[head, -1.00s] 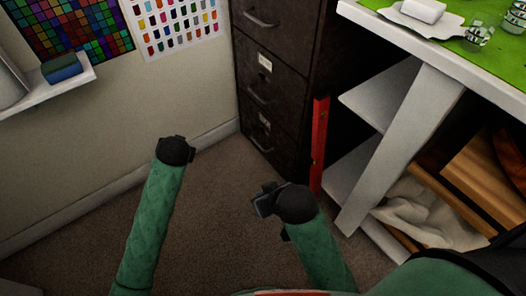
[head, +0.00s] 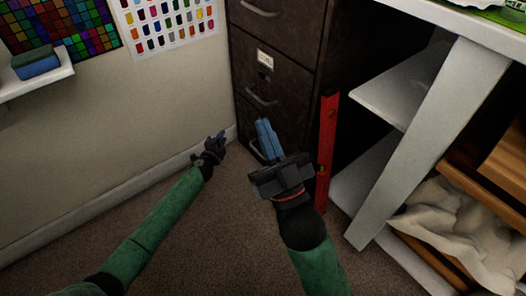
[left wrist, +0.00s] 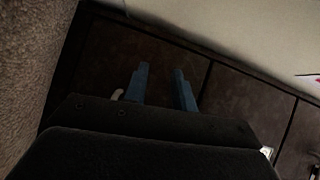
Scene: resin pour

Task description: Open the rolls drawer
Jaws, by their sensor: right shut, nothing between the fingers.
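A dark brown drawer cabinet (head: 285,45) stands against the wall in the head view. Its drawers look shut. A middle drawer has a pale label (head: 265,58), too small to read, and a bar handle (head: 262,97). A lower handle (head: 256,150) is partly hidden by my right gripper. I cannot tell which drawer is the rolls drawer. My left gripper (head: 221,137) is left of the cabinet's lower front; the left wrist view shows its fingers (left wrist: 160,88) apart and empty, facing the dark drawer fronts. My right gripper (head: 264,125) is shut and empty before the lower drawers.
A red level (head: 327,140) leans upright at the cabinet's right side. A white table with shelves (head: 400,90) and slanted leg stands at right, with white cloth (head: 465,235) and wood below. A wall shelf (head: 50,75) is at left. Carpet (head: 200,250) is clear.

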